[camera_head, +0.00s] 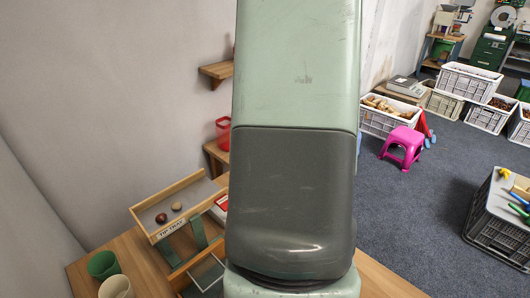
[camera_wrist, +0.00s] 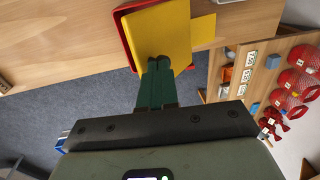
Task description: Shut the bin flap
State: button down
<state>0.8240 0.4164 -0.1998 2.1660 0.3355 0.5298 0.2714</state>
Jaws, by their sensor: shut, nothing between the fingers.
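A yellow panel (camera_wrist: 163,30), seemingly the bin flap, is at the top of the wrist view. A red edge (camera_wrist: 123,28), seemingly of the bin, shows along its left and upper sides. My gripper (camera_wrist: 159,63) has its green fingers together and empty. The fingertips overlap the panel's lower edge in the picture; I cannot tell whether they touch it. How far the flap stands open is not clear from this angle. In the head view my arm covers the middle, and neither the gripper nor the yellow panel shows.
In the head view, a wooden tip tray (camera_head: 186,205) with two chestnuts stands on the bench at left, near a green cup (camera_head: 103,264) and a pale cup (camera_head: 116,287). A pink stool (camera_head: 403,146) and crates are on the floor. Red net bags (camera_wrist: 291,80) show in the wrist view.

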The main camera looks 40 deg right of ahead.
jog(key=s+f, duration=0.7)
jog(key=shift+f, duration=0.4)
jog(key=shift+s, duration=0.1)
dwell(1.0)
jog(key=s+r, duration=0.8)
jog(key=r, duration=0.1)
jog(key=shift+r, duration=0.25)
jog(key=shift+w+a, duration=0.1)
